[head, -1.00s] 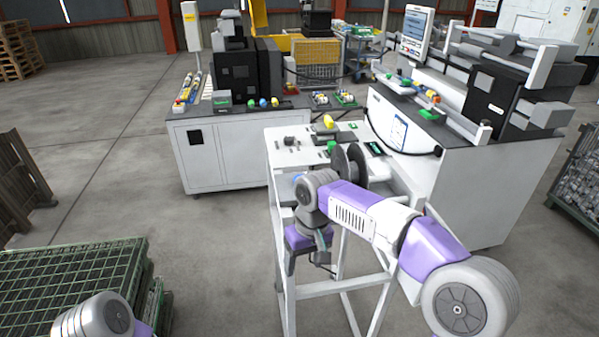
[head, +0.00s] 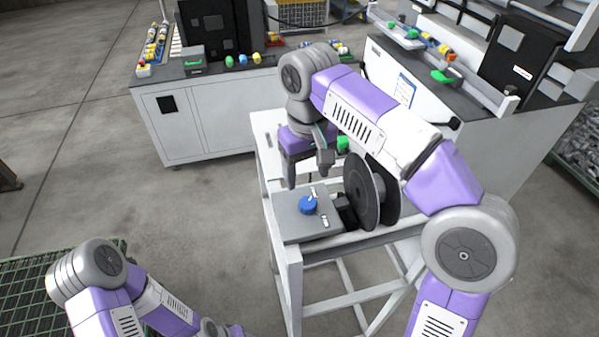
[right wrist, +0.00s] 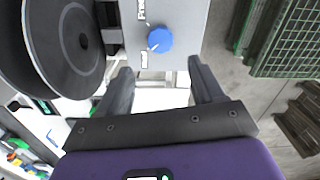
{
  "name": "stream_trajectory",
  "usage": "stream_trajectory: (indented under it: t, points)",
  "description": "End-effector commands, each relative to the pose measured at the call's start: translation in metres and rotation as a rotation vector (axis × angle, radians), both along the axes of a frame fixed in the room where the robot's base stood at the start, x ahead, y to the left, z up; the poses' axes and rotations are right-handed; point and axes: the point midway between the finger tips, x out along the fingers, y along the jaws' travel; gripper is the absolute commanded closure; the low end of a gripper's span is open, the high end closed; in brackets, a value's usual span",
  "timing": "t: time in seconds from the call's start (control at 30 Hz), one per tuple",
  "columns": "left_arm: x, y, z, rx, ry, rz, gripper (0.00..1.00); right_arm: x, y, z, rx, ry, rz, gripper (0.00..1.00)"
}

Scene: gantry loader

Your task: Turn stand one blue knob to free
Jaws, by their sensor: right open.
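The blue knob (head: 309,205) sits on a grey panel (head: 292,228) at the near end of a white stand. It also shows in the right wrist view (right wrist: 159,40), with a white mark pointing toward the lower-left label. A label that seems to read "Free" is above it there; the other label is hard to read. My right gripper (head: 308,172) is open and empty, with its fingers pointing down just behind and above the knob. In the right wrist view the knob lies beyond the open fingertips (right wrist: 160,70), between their lines. My left gripper is out of view.
Black reel discs (head: 366,190) stand right of the panel, close to my right gripper. A white stand frame (head: 290,262) carries the panel. A white cabinet (head: 190,135) is behind left, and a machine (head: 420,90) is behind right.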

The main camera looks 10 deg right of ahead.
Motion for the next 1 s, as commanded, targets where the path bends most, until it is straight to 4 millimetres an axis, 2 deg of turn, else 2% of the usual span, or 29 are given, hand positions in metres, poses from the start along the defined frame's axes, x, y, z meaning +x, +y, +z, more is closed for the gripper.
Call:
stream_trajectory:
  t: [0.33, 0.5, 0.87, 1.0]
  points:
    - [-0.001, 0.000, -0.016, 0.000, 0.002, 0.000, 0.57, -0.001, -0.001, -0.051, 0.000, 0.002, -0.002, 0.33]
    - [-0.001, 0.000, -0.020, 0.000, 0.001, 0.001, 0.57, -0.001, 0.000, -0.069, 0.000, 0.001, -0.001, 0.33]
    - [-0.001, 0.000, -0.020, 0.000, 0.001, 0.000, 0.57, -0.001, 0.000, -0.074, 0.001, -0.001, -0.001, 0.33]
    - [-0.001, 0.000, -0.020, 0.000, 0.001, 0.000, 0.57, -0.001, 0.000, -0.074, 0.001, -0.001, -0.001, 0.54]
